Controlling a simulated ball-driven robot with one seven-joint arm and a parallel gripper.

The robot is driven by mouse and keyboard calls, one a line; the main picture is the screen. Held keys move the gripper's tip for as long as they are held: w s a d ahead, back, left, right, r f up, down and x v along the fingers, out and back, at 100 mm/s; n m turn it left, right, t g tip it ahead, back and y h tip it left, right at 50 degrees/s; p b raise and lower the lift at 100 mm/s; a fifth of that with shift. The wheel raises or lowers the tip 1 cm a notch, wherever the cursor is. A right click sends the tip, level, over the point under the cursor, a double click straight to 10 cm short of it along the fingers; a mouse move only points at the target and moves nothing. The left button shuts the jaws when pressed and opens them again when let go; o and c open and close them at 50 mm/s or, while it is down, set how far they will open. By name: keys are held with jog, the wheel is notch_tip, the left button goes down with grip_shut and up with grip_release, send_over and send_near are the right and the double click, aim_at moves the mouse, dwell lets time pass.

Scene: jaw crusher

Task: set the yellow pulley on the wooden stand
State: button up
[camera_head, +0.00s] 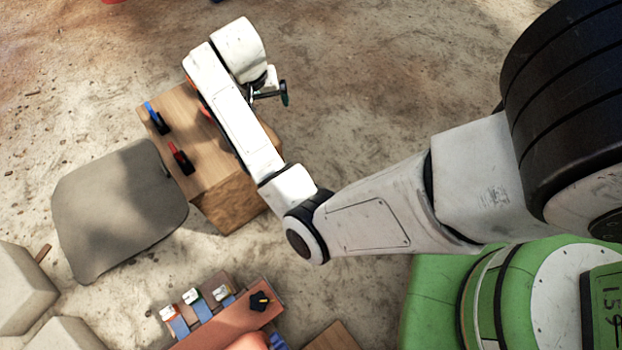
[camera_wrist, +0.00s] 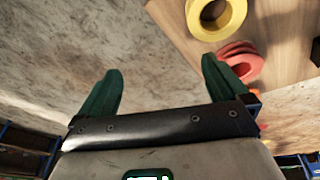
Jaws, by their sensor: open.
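The yellow pulley (camera_wrist: 232,22) lies on a wooden surface (camera_wrist: 275,30) at the top of the wrist view, cut off by the frame edge. My gripper (camera_wrist: 161,66) is open and empty, with its green fingers spread apart. The pulley is beyond the right finger, clear of both fingers. In the head view my gripper (camera_head: 270,92) is by the right side of a wooden box-like table (camera_head: 192,102). My arm hides part of that tabletop, and the yellow pulley does not show there. I cannot tell which wooden piece is the stand.
Red pulleys (camera_wrist: 240,60) lie close beside the yellow one, partly behind my right finger. Bare ground is to the right.

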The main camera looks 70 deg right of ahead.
jog(key=s+a+f+n+y, duration=0.1)
jog(key=s+a+f+n, duration=0.2)
jog(key=s+a+n, duration=0.3)
jog(key=s+a+f+n+y, duration=0.1)
jog(key=s+a+f+n, duration=0.3)
jog(key=s+a, duration=0.8)
jog(key=shift+s+a+n+t+y, duration=0.35)
jog(key=shift+a+n, duration=0.4)
jog(key=shift+n, duration=0.25)
